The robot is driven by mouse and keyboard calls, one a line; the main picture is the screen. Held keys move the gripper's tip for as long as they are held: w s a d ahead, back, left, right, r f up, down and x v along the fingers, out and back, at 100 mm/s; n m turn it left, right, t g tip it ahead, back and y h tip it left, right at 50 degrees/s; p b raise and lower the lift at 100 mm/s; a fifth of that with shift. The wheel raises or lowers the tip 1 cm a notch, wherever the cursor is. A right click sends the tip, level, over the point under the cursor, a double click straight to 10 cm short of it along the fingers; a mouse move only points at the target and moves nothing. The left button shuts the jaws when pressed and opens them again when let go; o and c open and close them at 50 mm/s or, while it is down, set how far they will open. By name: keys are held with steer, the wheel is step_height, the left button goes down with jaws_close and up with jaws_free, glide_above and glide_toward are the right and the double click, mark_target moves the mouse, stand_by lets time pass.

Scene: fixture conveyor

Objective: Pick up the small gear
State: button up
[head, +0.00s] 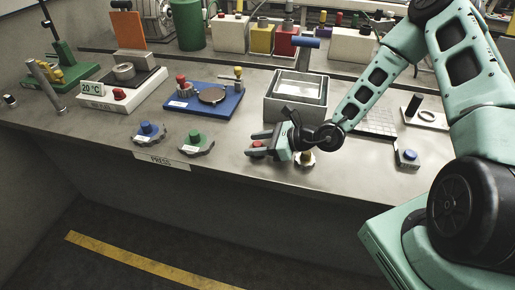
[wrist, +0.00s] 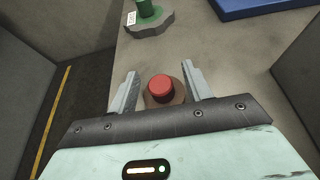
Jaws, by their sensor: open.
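A small piece with a red knob on a round brown base (wrist: 162,88) stands on the bench between my open fingers. It also shows in the head view (head: 257,144), partly hidden by the fingers. It is likely the small gear, but I cannot make out teeth. My gripper (head: 252,146) is low over the bench near its front edge, fingers pointing left. In the wrist view my gripper (wrist: 160,78) has one finger on each side of the red knob, with gaps between. Grey toothed plates with a blue knob (head: 148,129) and a green knob (head: 195,139) lie to the left.
A brass nut-like piece (head: 305,158) stands just right of my gripper. A grey box (head: 296,110) stands behind it. A blue plate (head: 203,100) with a disc lies behind left. The PRESS label (head: 161,160) marks the front edge. A blue-knobbed block (head: 407,157) is at right.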

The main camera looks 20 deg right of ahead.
mark_target(258, 143)
jaws_close()
steer(key=shift+r, duration=0.1)
step_height(258, 143, up, 10)
steer(key=shift+f+b, duration=0.1)
steer(key=shift+b, duration=0.2)
stand_by(0.3)
